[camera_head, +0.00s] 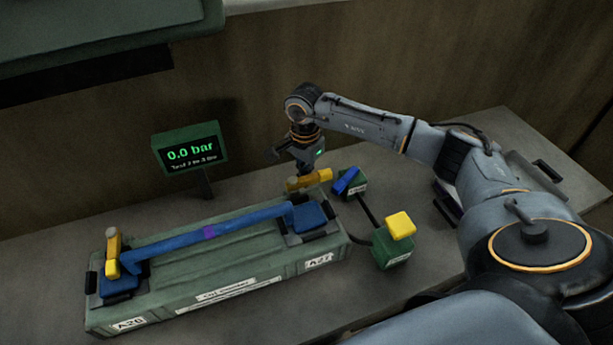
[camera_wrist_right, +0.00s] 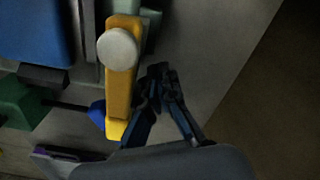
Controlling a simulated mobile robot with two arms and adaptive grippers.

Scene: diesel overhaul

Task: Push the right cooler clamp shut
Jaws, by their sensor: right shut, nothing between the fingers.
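The green cooler block (camera_head: 215,268) lies on the bench with a blue bar (camera_head: 208,229) along its top. The right clamp's yellow lever (camera_head: 308,181) is at the block's far right end, lying roughly sideways in the head view. In the right wrist view, the yellow lever (camera_wrist_right: 122,80) has a round pale knob. My right gripper (camera_head: 301,168) is just above and behind this lever. In the wrist view, its fingertips (camera_wrist_right: 163,72) are together and empty, close beside the lever; whether they touch it I cannot tell. My left gripper is not in view.
A green display (camera_head: 190,152) reading 0.0 bar stands behind the block. Right of the block are a green box with a yellow top (camera_head: 397,240) and one with a blue handle (camera_head: 347,182). The bench's front left is clear.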

